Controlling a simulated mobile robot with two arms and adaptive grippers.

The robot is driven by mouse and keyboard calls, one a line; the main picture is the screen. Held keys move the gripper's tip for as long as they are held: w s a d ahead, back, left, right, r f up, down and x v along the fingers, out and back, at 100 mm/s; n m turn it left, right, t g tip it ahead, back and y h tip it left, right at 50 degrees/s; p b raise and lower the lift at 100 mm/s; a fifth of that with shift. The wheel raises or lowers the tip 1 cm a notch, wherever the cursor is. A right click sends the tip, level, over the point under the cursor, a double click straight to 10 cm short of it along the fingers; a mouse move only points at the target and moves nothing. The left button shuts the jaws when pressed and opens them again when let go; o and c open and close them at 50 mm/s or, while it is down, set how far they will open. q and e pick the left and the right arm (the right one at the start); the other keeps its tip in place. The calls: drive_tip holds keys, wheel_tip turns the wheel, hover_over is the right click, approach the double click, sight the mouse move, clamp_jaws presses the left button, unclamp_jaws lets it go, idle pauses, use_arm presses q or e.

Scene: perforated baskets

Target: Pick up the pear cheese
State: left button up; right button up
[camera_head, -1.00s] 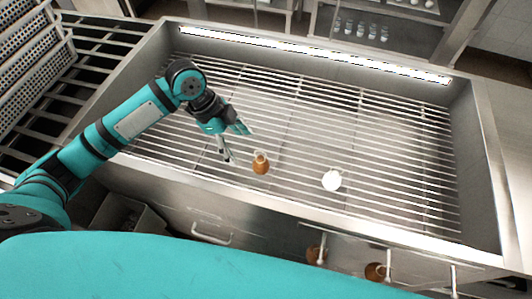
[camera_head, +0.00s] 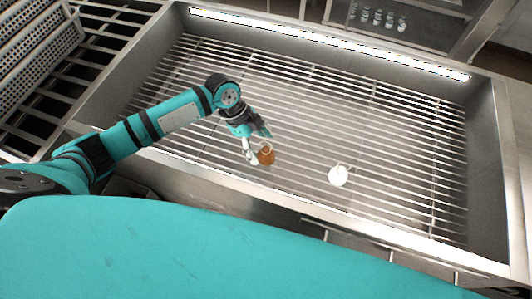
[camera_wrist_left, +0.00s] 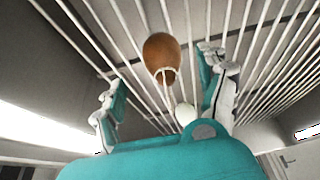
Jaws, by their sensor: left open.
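A brown pear-shaped cheese (camera_head: 266,156) with a pale loop at its neck is over the metal bars of the grill. It also shows in the left wrist view (camera_wrist_left: 162,50), in the space between the two fingers. My left gripper (camera_head: 258,144) is open and right at this cheese, with no finger clearly closed on it. The fingers partly hide the cheese in the head view. My right gripper is out of view.
The bars (camera_head: 400,150) lie in a steel basin with raised walls (camera_head: 487,130). A lit strip (camera_head: 330,43) runs along its far wall. Perforated baskets (camera_head: 38,50) stand at the left. The bars right of the white piece are clear.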

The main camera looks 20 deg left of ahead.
sight(266, 153)
use_arm(q)
drive_tip(key=x, duration=0.2)
drive_tip(key=p+x, duration=0.1)
drive_tip(key=x, duration=0.1)
drive_tip(key=shift+w+d+f, duration=0.2)
drive_tip(key=shift+w+f, duration=0.05)
drive_tip(key=shift+d+f, duration=0.1)
drive_tip(key=shift+f, duration=0.15)
drive_tip(key=c, duration=1.2)
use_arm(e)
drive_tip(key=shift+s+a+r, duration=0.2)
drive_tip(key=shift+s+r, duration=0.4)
use_arm(q)
drive_tip(key=shift+c, duration=0.2)
